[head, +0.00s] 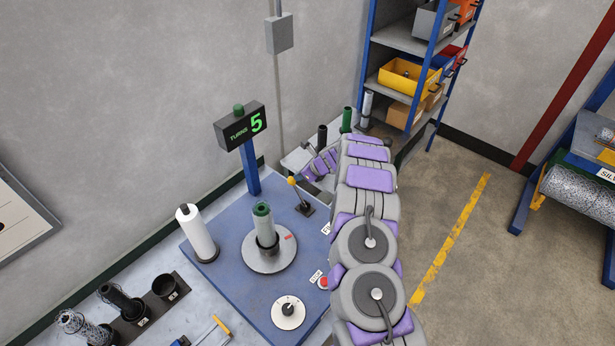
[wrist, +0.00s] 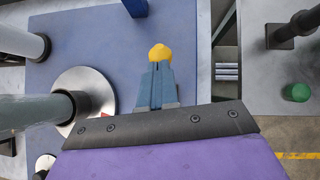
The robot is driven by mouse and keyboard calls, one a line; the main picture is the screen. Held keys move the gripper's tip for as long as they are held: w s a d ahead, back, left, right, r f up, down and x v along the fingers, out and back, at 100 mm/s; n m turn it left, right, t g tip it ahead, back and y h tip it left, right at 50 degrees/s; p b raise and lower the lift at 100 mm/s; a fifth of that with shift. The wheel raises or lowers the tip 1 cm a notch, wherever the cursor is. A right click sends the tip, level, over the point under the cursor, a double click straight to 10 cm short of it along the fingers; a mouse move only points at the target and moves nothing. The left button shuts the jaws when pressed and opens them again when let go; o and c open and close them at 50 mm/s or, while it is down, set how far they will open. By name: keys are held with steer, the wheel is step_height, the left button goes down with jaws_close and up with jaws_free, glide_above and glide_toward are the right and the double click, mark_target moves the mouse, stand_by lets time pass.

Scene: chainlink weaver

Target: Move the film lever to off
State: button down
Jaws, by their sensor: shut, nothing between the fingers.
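The lever with a yellow ball knob (head: 292,181) stands on a dark base on the blue table, to the right of the turntable, its stick leaning toward the upper left in the head view. In the wrist view the yellow knob (wrist: 159,52) shows just past the fingertips. My gripper (wrist: 158,72) is shut with nothing between its fingers and is at or very near the knob; I cannot tell whether they touch. In the head view my gripper (head: 308,176) is just right of the knob, partly hidden. The lever's stick and base are hidden in the wrist view.
A turntable (head: 285,258) holds an upright green-topped roll. A white roll (head: 197,235) stands left of it. A display (head: 241,127) reading "TURNS 5" rises on a blue post behind. A dial (head: 288,311) and red button (head: 323,282) are at the front.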

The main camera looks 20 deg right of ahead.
steer(key=shift+w+a+f, duration=0.15)
steer(key=shift+w+a, duration=0.2)
steer(key=shift+w, duration=0.2)
steer(key=shift+w+a+f, duration=0.15)
steer(key=shift+w+a, duration=0.2)
steer(key=shift+w, duration=0.15)
steer(key=s+d+r, duration=0.1)
steer(key=d+r, duration=0.2)
steer(key=r, duration=0.9)
steer(key=shift+s+d+r, duration=0.2)
steer(key=shift+s, duration=0.15)
